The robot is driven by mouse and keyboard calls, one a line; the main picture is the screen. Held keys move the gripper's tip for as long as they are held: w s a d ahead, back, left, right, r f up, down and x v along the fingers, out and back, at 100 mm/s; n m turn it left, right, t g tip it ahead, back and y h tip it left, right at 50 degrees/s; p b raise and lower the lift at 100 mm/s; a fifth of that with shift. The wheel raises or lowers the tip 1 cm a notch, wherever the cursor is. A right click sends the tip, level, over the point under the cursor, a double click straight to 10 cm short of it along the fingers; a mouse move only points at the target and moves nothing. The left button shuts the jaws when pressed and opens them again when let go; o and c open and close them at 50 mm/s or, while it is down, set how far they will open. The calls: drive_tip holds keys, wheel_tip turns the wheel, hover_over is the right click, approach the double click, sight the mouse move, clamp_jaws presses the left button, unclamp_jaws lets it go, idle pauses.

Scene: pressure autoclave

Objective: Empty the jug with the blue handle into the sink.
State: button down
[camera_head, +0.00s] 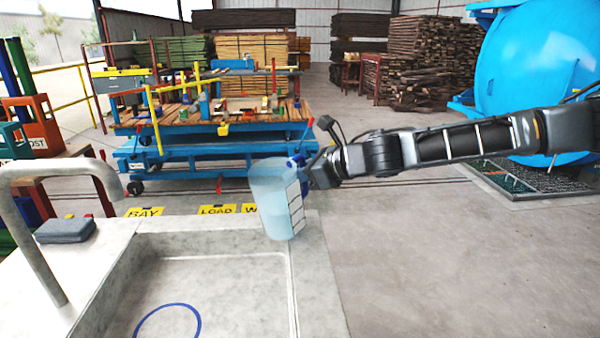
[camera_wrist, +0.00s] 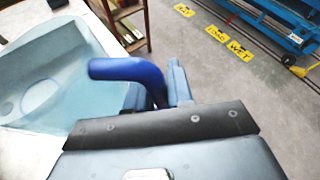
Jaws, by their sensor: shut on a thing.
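The jug (camera_head: 272,200) is translucent pale blue with white label marks on its side. It is slightly tilted and held at the far right corner of the sink; I cannot tell whether it touches the rim. My gripper (camera_head: 300,163) is shut on its blue handle (camera_wrist: 128,70), right of the jug. In the wrist view the jug (camera_wrist: 75,60) fills the left side, with the handle between my fingers (camera_wrist: 165,85). The sink (camera_head: 225,285) is a grey stone basin with a blue ring (camera_head: 168,322) on its floor. Whether the jug holds liquid is hard to tell.
A grey curved tap (camera_head: 30,215) rises at the sink's left. A dark grey sponge-like block (camera_head: 66,229) lies on the counter behind it. A blue trolley (camera_head: 215,145) loaded with wood stands behind. A big blue autoclave (camera_head: 530,75) is at the right. Open floor lies right of the sink.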

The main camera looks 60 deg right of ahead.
sight(263, 164)
drive_tip(key=shift+w+a+r+n+h+p, duration=0.2)
drive_tip(key=shift+a+r+n+h, duration=0.25)
drive_tip(key=shift+a, duration=0.5)
drive_tip(key=shift+w+a+r+n+h+p, duration=0.25)
drive_tip(key=shift+a+r, duration=0.3)
drive_tip(key=shift+a, duration=0.35)
drive_tip(key=shift+w+a+r+n+h+p, duration=0.2)
drive_tip(key=shift+a+r+n, duration=0.25)
drive_tip(key=shift+a, duration=0.5)
drive_tip(key=shift+a+r+n+g+h, duration=0.1)
drive_tip(key=shift+r+n+g+h, duration=0.2)
drive_tip(key=shift+r+n, duration=0.2)
drive_tip(key=shift+a+r+n+h, duration=0.4)
drive_tip(key=shift+a+n+h, duration=0.1)
drive_tip(key=shift+n+h, duration=0.25)
drive_tip(key=shift+w+a+r+n+h+b, duration=0.15)
drive_tip(key=shift+a+n+h+b, duration=0.25)
drive_tip(key=shift+a+n+h, duration=0.5)
drive_tip(key=shift+w+a+f+n+h+b, duration=0.15)
drive_tip(key=shift+a+f+n+h+b, duration=0.15)
drive_tip(key=shift+a+n+b, duration=0.25)
drive_tip(key=shift+w+a+f+n+h+b, duration=0.15)
drive_tip(key=shift+a+f+n+h+b, duration=0.2)
drive_tip(key=shift+a+b, duration=0.3)
drive_tip(key=shift+w+a+f+n+h+b, duration=0.1)
drive_tip(key=shift+w+a+f+n+b, duration=0.1)
drive_tip(key=shift+a+n+b, duration=0.35)
